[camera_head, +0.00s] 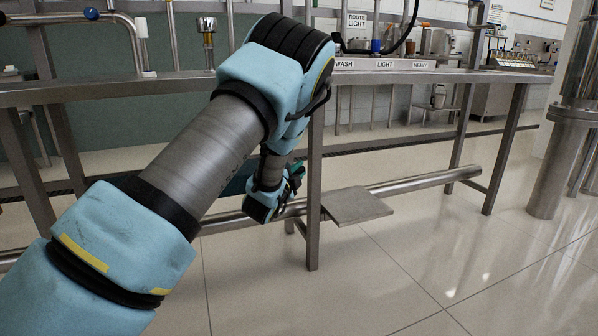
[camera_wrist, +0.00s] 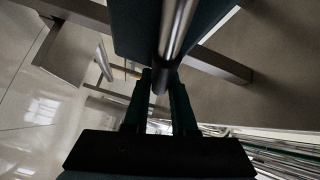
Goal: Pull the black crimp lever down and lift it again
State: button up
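I cannot pick out the black crimp lever for certain in either view. In the head view, my gripper (camera_head: 290,180) hangs low at the front of the steel bench, mostly hidden behind my arm and wrist. In the wrist view, my gripper (camera_wrist: 160,80) has its two dark fingers apart with a visible gap. A shiny metal rod (camera_wrist: 175,35) comes down from the top of that view, and its rounded dark end shows between the fingertips. I cannot tell whether the fingers touch it.
The steel bench (camera_head: 430,76) has WASH, LIGHT and HEAVY labels. A black curved hose-like part (camera_head: 400,38) stands above it. A low pipe (camera_head: 420,184) and a flat metal plate (camera_head: 356,206) are beside my gripper. A dark panel (camera_wrist: 140,30) is close above the fingers. Open floor lies right.

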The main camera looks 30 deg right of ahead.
grip_shut()
dwell(0.9)
